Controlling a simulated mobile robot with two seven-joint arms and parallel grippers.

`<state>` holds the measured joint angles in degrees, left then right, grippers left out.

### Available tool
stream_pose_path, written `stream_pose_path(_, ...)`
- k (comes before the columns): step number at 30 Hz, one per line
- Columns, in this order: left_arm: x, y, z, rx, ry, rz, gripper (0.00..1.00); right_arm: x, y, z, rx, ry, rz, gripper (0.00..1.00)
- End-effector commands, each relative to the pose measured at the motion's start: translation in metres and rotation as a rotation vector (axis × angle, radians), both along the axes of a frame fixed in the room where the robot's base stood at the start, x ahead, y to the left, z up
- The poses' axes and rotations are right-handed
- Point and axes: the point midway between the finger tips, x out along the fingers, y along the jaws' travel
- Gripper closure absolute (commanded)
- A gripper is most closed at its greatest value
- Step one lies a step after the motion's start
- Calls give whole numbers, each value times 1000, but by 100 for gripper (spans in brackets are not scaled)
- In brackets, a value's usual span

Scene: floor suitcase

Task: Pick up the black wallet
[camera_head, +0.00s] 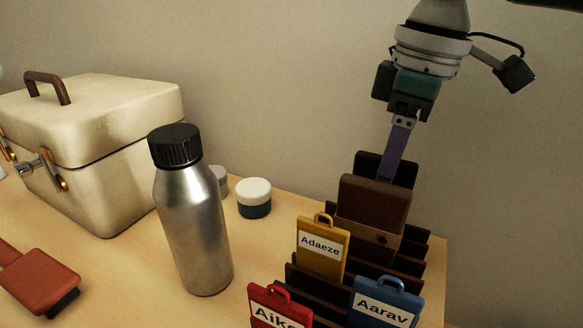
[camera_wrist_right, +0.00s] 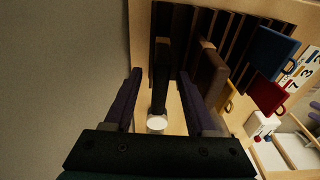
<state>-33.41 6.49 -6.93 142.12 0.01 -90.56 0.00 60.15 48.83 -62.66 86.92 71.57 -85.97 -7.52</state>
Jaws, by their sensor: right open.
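The black wallet (camera_head: 368,163) stands upright in the dark slotted rack (camera_head: 411,268), behind a brown wallet (camera_head: 372,205) that hides most of it in the head view. My right gripper (camera_head: 397,172) is over the rack from above, its purple fingers beside the wallets. In the right wrist view, the black wallet (camera_wrist_right: 162,62) shows edge-on between the two spread fingertips of the right gripper (camera_wrist_right: 160,75), with gaps on both sides. The brown wallet (camera_wrist_right: 212,78) is just outside the right-hand finger. My left gripper is not in view.
Yellow (camera_head: 321,247), blue (camera_head: 385,303) and red (camera_head: 279,308) name tags stand in front slots. A metal bottle (camera_head: 195,225), a white-lidded jar (camera_head: 254,198), a cream case (camera_head: 110,170) and a red brush-like item (camera_head: 40,280) are to the left. A wall stands behind.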

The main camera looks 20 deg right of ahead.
Motion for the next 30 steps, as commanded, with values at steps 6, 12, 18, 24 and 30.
stream_pose_path(6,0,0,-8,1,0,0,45,2,2,-22,0,0,1,44)
stream_pose_path(12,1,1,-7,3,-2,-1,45,2,2,-22,0,-1,1,44)
stream_pose_path(18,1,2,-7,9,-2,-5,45,2,2,-22,0,-1,1,66)
stream_pose_path(24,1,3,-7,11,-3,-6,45,2,2,-22,0,-1,1,89)
stream_pose_path(30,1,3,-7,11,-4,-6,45,2,2,-22,0,-1,1,100)
